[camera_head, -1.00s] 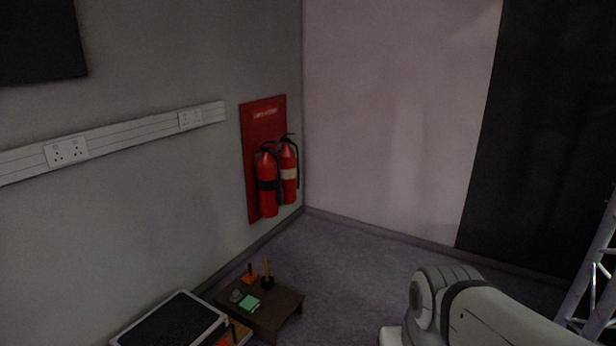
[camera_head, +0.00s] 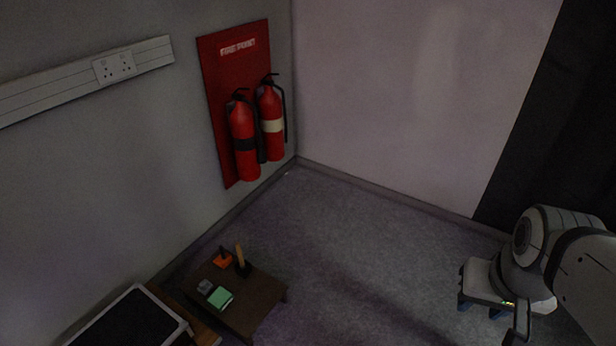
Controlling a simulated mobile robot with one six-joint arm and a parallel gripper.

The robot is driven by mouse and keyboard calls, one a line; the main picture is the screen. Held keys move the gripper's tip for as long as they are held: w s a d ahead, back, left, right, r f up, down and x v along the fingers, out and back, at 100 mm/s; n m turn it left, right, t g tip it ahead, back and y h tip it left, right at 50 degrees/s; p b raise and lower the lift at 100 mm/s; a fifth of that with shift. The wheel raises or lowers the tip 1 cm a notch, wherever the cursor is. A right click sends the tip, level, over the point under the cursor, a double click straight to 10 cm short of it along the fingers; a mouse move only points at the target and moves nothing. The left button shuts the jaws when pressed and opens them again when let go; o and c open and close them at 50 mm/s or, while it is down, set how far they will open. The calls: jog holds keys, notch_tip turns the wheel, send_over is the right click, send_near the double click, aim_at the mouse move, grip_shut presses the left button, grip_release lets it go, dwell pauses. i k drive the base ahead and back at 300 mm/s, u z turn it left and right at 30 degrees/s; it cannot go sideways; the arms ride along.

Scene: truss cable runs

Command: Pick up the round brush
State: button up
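What looks like the round brush (camera_head: 241,259), with an upright tan wooden handle and a dark base, stands on a low dark brown table (camera_head: 262,299) at lower left. Its bristles are too small and dark to make out. My gripper (camera_head: 480,307) hangs at the lower right, at the end of my white and grey arm. Its short dark fingers appear apart with nothing between them. It is well to the right of the brush, across open floor, and touches nothing that I can see.
An orange item with a black top (camera_head: 222,260), a small grey item (camera_head: 205,287) and a green block (camera_head: 220,298) share the table. A black-topped, light-rimmed case (camera_head: 128,325) lies left of it. Fire extinguishers (camera_head: 244,142) hang on the wall. Grey floor (camera_head: 365,260) is clear between.

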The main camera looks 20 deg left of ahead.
aim_at(243, 267)
jog(key=u, duration=0.4)
jog(key=i, duration=1.35)
jog(key=u, duration=1.35)
jog(key=i, duration=0.75)
jog(key=u, duration=0.35)
jog(key=k, duration=0.9)
jog(key=u, duration=0.15)
jog(key=i, duration=0.9)
jog(key=z, duration=0.05)
